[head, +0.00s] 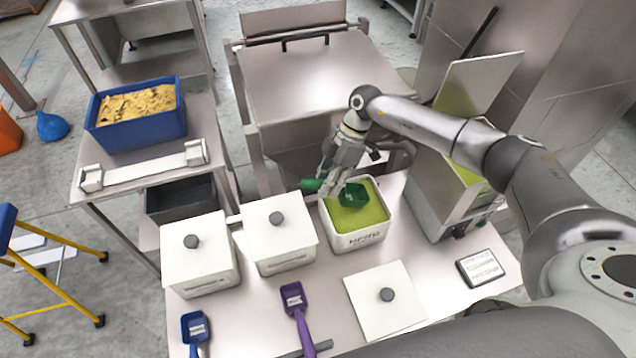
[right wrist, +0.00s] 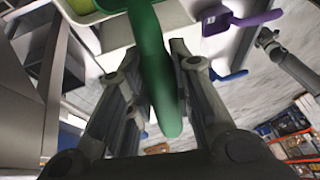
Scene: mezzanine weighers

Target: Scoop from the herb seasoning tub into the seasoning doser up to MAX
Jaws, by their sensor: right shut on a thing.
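The open white tub (head: 357,240) of green herb seasoning (head: 365,216) stands on the steel table. My right gripper (head: 340,180) is above it, shut on the handle of a green scoop (head: 353,194). The scoop's bowl is over the tub, at or near the seasoning; I cannot tell whether it touches or holds any. The green handle (right wrist: 155,70) also shows between the fingers in the right wrist view. The seasoning doser (head: 455,200), a steel box with raised lid and green contents, stands right of the tub, partly hidden by my arm.
Two lidded white tubs (head: 198,258) (head: 284,240) stand left of the open tub. A loose lid (head: 386,299), a purple scoop (head: 296,303), a blue scoop (head: 195,328) and a small sign (head: 481,268) lie in front. A blue crate (head: 137,132) stands on the left table.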

